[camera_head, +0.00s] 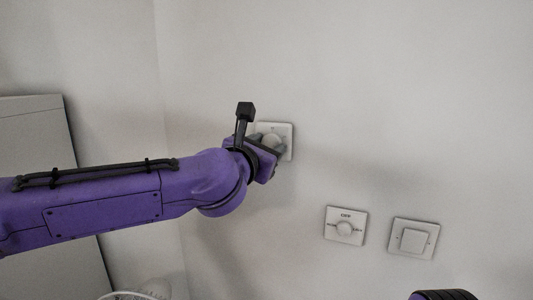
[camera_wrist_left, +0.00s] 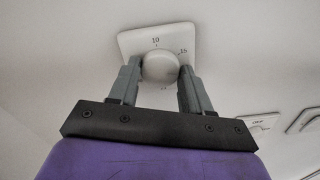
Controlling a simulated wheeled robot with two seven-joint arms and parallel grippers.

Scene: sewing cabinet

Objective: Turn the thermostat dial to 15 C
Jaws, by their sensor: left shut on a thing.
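The thermostat is a white square plate (camera_head: 287,130) on the wall, with a round white dial (camera_head: 270,141) on it. The left wrist view shows the plate (camera_wrist_left: 128,42) with the marks 10 at the top and 15 at the upper right of the dial (camera_wrist_left: 160,67). My left gripper (camera_wrist_left: 160,75) is shut on the dial, one finger on each side of it. In the head view the left gripper (camera_head: 272,145) partly covers the plate. I cannot make out a pointer on the dial. Of my right arm only a dark and purple part shows at the bottom right; its gripper is not in view.
A grey cabinet (camera_head: 40,130) stands at the left. A pale round object (camera_head: 157,289) shows at the bottom edge.

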